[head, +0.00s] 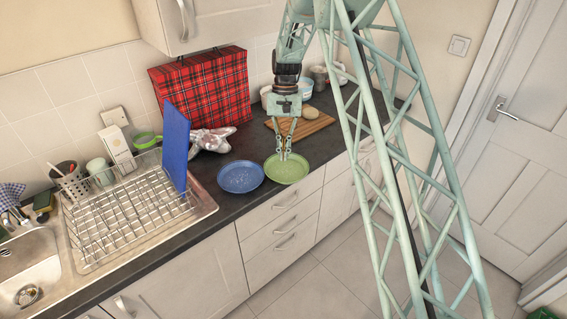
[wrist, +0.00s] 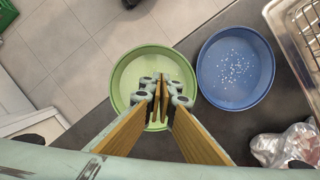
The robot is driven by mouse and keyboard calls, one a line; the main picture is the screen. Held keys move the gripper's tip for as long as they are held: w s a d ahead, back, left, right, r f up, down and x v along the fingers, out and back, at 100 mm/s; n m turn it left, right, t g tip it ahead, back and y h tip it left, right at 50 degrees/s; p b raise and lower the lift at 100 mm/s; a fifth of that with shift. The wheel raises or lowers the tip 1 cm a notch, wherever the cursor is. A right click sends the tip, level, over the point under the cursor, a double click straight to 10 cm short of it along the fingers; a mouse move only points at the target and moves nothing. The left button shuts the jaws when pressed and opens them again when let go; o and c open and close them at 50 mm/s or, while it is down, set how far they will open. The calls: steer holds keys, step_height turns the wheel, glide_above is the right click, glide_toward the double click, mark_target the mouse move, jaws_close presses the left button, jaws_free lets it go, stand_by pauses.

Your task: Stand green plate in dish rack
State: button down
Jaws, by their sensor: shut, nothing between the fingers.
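The green plate (head: 292,171) lies flat on the dark counter near its front edge; it also shows in the wrist view (wrist: 125,80). My gripper (head: 284,156) points down over the green plate, with its fingertips (wrist: 161,84) shut and empty. The fingers hide part of the plate, and I cannot tell whether the tips touch it. The wire dish rack (head: 118,218) stands on the drainer at the left; only a corner shows in the wrist view (wrist: 304,28). A blue board (head: 175,146) stands upright at the rack's right end.
A blue plate (head: 241,177) with white specks lies just left of the green plate. A crumpled clear bag (head: 212,139) lies behind it, near a red tartan bag (head: 205,88). A wooden board (head: 303,129) lies behind the green plate. The sink (head: 30,275) is far left.

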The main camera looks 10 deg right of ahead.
steer(key=shift+v, duration=2.15)
steer(key=shift+r, duration=0.15)
